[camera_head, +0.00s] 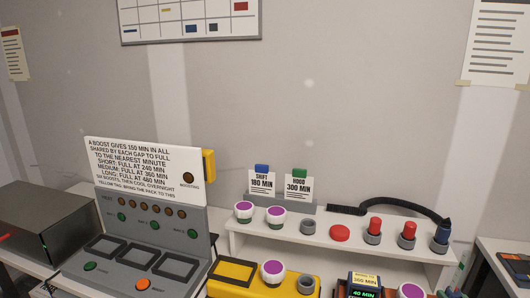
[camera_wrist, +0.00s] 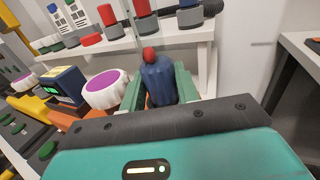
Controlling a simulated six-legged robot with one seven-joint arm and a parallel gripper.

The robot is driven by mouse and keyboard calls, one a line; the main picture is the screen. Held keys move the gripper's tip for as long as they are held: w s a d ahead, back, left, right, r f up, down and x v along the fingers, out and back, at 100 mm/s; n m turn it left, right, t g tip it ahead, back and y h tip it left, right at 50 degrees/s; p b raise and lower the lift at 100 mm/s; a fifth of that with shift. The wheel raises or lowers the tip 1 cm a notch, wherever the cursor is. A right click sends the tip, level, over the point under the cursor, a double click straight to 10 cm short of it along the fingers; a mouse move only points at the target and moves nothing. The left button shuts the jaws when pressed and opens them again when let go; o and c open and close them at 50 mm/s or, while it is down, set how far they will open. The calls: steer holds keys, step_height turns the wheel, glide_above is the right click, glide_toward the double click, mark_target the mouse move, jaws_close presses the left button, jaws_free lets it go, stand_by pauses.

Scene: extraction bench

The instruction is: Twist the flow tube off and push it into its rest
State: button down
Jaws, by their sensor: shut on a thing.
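My gripper (camera_wrist: 158,88) is shut on a dark blue ribbed piece (camera_wrist: 158,80) with a red rounded tip (camera_wrist: 149,54), gripped between its two green fingers. This piece may be the flow tube; its lower end is hidden behind the gripper body. In the head view only a little of the gripper shows at the bottom right edge. A dark blue plug (camera_head: 443,231) stands in a grey holder at the white shelf's right end, with a black hose (camera_head: 395,203) arching to it. I cannot tell which holder is the rest.
The white shelf (camera_head: 340,247) carries red pegs (camera_head: 375,224) in grey holders, a red button (camera_head: 340,233), an empty grey ring (camera_head: 308,227) and purple-topped white caps (camera_head: 276,214). A purple-topped cap (camera_wrist: 105,90) stands close left of my fingers. The control panel (camera_head: 150,232) is at left.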

steer(key=n+y, duration=0.1)
steer(key=y, duration=0.1)
steer(key=n+g+y, duration=0.1)
steer(key=n+y, duration=0.1)
steer(key=y, duration=0.1)
steer(key=shift+d+f, duration=0.1)
steer(key=shift+d, duration=0.1)
steer(key=n+g+y, duration=0.1)
steer(key=y, duration=0.1)
steer(key=n+g+y, duration=0.1)
steer(key=n+y, duration=0.1)
steer(key=shift+f+g, duration=0.15)
steer(key=shift+g, duration=0.15)
steer(key=c, duration=0.9)
jaws_free()
steer(key=shift+c, duration=0.2)
